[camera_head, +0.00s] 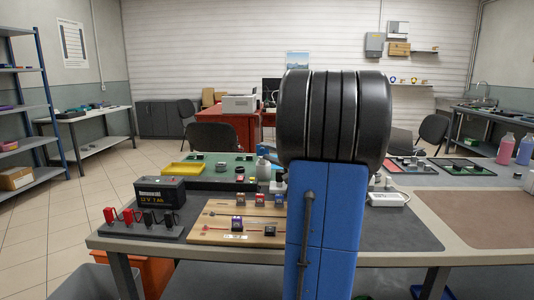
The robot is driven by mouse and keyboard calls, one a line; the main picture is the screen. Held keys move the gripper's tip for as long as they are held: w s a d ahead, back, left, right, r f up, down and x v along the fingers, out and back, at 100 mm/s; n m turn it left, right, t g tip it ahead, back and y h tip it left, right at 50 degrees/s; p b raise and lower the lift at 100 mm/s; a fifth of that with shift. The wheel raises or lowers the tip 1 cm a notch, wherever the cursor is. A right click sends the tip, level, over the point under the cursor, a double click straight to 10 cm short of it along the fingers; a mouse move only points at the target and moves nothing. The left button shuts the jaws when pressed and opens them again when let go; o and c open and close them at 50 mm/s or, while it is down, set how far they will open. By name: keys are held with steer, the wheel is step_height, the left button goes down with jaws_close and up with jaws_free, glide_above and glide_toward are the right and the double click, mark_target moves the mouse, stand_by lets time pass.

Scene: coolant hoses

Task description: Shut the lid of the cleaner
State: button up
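I cannot make out a cleaner or its lid in the head view. My own arm, a blue link topped by a large black rounded joint, stands upright just right of the middle and hides part of the workbench (440,258) behind it. My gripper is not in view.
On the bench are a black battery (160,192), a wooden board (210,222) with small parts, a green mat (215,178), a yellow tray (184,169) and a white device (388,198). A brown mat (480,215) at right is bare. Bottles (505,147) stand behind it.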

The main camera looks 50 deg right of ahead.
steer(key=shift+w, duration=0.4)
jaws_close()
